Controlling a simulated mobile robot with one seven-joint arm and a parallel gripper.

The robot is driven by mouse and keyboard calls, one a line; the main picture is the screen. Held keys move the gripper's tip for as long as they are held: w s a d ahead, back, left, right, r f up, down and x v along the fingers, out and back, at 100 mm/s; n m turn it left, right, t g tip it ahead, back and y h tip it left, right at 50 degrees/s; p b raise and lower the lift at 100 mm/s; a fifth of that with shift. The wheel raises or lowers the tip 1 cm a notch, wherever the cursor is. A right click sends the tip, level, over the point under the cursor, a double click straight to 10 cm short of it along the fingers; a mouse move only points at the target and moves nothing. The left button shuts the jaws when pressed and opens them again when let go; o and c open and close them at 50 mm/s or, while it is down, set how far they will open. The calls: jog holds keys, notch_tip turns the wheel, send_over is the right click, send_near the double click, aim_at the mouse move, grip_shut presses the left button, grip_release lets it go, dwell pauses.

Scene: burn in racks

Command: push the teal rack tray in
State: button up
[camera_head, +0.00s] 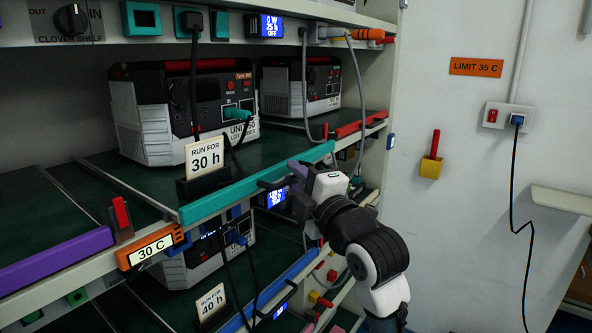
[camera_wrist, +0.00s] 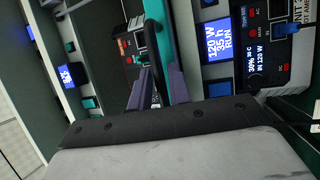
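The teal rack tray has a long teal front edge (camera_head: 232,193) on the middle shelf, with a dark green deck behind it. A black handle (camera_head: 272,183) is on its front. A grey and red power unit (camera_head: 182,108) and a "RUN FOR 30 h" card (camera_head: 205,157) stand on the tray. My gripper (camera_head: 297,170) is at the right part of the teal edge, by the handle. In the wrist view its purple fingers (camera_wrist: 158,82) stand apart, with the teal edge (camera_wrist: 157,30) and black handle (camera_wrist: 152,48) seen between and beyond them. Contact is unclear.
A purple-edged tray (camera_head: 55,262) is at the left, with a 30 C label (camera_head: 152,247) beside it. A blue-edged tray (camera_head: 270,290) with another unit is below. A red-edged tray (camera_head: 360,124) is to the right. Cables hang near my gripper.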

aim_at(279, 173)
jog(key=shift+w+a, duration=0.1)
jog(key=shift+c, duration=0.3)
grip_shut()
jog(key=w+a, duration=0.1)
jog(key=w+a+b, duration=0.1)
jog(key=a, duration=0.1)
jog(key=shift+w+a, duration=0.2)
jog(key=shift+w, duration=0.05)
jog(key=shift+d+r, duration=0.1)
jog(key=shift+o, duration=0.3)
grip_release()
